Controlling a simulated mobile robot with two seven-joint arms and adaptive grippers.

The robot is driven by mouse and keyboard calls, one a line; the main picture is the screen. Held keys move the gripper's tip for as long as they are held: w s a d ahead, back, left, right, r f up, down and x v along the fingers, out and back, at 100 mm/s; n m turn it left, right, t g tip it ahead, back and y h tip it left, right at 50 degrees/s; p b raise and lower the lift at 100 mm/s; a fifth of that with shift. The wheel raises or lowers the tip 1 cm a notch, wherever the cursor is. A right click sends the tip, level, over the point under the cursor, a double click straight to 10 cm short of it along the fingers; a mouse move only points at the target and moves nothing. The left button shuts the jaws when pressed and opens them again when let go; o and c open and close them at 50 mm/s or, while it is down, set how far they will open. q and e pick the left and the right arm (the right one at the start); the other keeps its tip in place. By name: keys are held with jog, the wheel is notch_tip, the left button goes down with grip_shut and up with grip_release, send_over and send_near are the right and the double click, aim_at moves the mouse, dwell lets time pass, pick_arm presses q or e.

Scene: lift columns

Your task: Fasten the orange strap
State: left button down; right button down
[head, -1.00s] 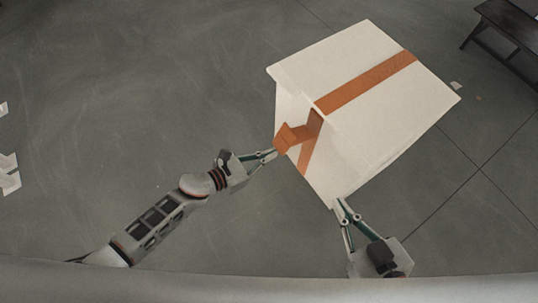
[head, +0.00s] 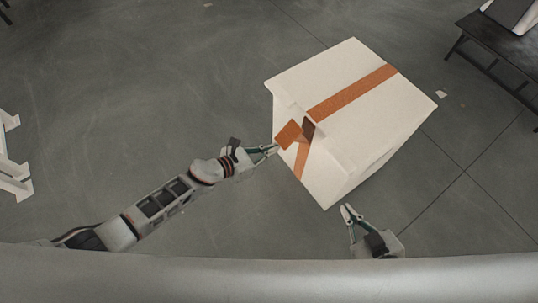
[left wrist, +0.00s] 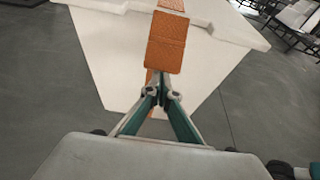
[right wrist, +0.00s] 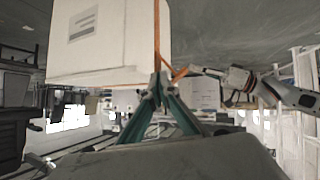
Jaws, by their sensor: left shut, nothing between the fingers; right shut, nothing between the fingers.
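The orange strap (head: 350,92) runs over the top of a white box (head: 325,75) and down its near side. A free flap of the strap (head: 289,133) sticks out from the box's near left edge. In the left wrist view the flap (left wrist: 165,42) hangs just beyond my fingertips. My left gripper (head: 274,149) is shut and empty, its tips close to the flap; I cannot tell whether they touch. My right gripper (head: 347,210) is shut and empty, apart from the box near its lowest corner. The right wrist view shows the strap (right wrist: 157,35) along the box side.
A dark bench (head: 495,50) stands at the upper right. White frame-like pieces (head: 12,160) stand at the left edge. A small pale scrap (head: 441,94) lies on the floor right of the box. The grey floor around the box is mostly clear.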

aim_at(286, 136)
pick_arm(q)
jog(key=w+d+r, duration=0.1)
jog(key=r, duration=0.1)
jog(key=w+d+r+p, duration=0.1)
jog(key=d+r, duration=0.1)
jog(key=w+d+r+p, duration=0.1)
jog(key=r, duration=0.2)
jog(key=shift+w+d, duration=0.2)
jog(key=shift+d, duration=0.1)
jog(key=shift+w+d+r+p, duration=0.15)
jog(key=shift+w+d+r, duration=0.15)
jog(key=shift+d, duration=0.2)
jog(key=shift+w+d+r+p, duration=0.15)
jog(key=shift+w+d+r, duration=0.05)
jog(key=shift+w+d, duration=0.2)
jog(key=shift+d+r, duration=0.1)
jog(key=shift+r, duration=0.05)
pick_arm(e)
jog(key=shift+s+d+r, duration=0.1)
jog(key=shift+s+d, duration=0.15)
jog(key=shift+s, duration=0.05)
